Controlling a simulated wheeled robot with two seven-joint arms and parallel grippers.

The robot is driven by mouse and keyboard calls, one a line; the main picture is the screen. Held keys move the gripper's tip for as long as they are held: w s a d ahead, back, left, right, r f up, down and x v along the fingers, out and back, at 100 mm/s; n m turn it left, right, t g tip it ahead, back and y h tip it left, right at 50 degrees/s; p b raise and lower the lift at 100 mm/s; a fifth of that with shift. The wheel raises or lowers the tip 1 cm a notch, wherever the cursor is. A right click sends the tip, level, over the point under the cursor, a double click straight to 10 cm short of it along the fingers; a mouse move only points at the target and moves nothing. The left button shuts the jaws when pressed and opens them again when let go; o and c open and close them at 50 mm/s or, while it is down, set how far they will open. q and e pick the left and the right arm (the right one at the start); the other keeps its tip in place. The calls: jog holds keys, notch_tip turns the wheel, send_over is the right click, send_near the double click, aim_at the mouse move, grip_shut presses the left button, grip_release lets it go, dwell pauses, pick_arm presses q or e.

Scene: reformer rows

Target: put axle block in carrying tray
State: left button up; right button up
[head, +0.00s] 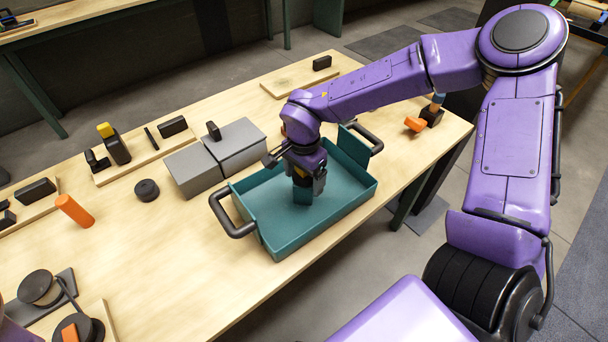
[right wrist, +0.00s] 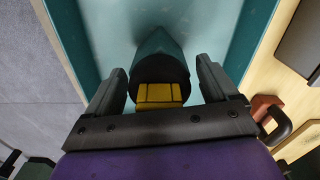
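The carrying tray (head: 283,238) is a teal open box with a black handle at each end, on the wooden table. My right gripper (head: 304,190) points down inside it. A dark teal piece (right wrist: 160,48) with a black collar and a yellow end (right wrist: 160,93) stands between the fingers of my right gripper (right wrist: 160,70). Narrow gaps show on both sides of it, so the fingers look open around it. Its teal part (head: 303,196) shows under the gripper in the head view. It may be the axle block; I cannot tell for sure. My left gripper is out of view.
Two grey boxes (head: 194,171) stand close behind the tray. A black round part (head: 147,190) and an orange cylinder (head: 74,210) are on the left. An orange and black item (head: 416,124) lies by the right edge.

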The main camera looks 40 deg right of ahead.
jog(key=shift+o, duration=0.3)
notch_tip(320, 180, up, 12)
jog(key=shift+r+p, duration=0.2)
jog(key=shift+p, duration=0.25)
jog(key=shift+f, duration=0.1)
